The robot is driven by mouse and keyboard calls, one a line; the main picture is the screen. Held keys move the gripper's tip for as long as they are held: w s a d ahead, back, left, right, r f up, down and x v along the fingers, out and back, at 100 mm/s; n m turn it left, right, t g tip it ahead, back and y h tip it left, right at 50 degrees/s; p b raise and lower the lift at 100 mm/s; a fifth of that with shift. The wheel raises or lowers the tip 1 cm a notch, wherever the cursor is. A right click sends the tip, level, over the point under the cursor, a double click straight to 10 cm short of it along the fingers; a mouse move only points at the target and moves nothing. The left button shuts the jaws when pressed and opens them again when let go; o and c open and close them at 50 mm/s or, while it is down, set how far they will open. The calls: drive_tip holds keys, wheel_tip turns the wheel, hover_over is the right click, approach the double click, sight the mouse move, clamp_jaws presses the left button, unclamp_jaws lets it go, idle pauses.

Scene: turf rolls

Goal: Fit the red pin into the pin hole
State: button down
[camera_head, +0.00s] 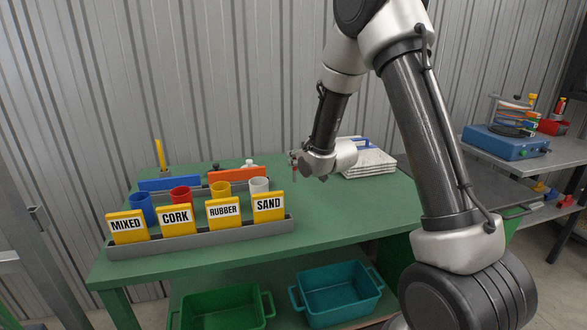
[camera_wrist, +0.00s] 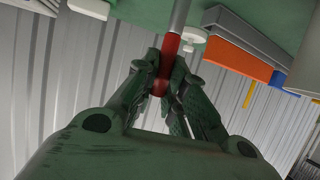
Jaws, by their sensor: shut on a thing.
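The red pin (camera_wrist: 168,62) is held between the two fingers of my gripper (camera_wrist: 166,82), seen close up in the wrist view. A grey metal shaft (camera_wrist: 180,14) extends from the red part away from the fingers, and its far end is cut off by the frame edge. In the head view my gripper (camera_head: 294,165) is above the green table, right of the orange block (camera_head: 231,174); the pin is too small there to judge its tilt. I cannot make out the pin hole in either view.
Several coloured cups stand behind yellow signs in a grey tray (camera_head: 205,238) at the table's front left. A blue block (camera_head: 169,183) stands behind them. A white stack (camera_head: 369,163) lies right of my gripper. The green tabletop (camera_head: 330,210) is clear in front.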

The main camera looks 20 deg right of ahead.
sight(295, 167)
drive_tip(key=shift+f, duration=1.6)
drive_tip(key=shift+f, duration=0.1)
drive_tip(key=c, duration=1.5)
unclamp_jaws()
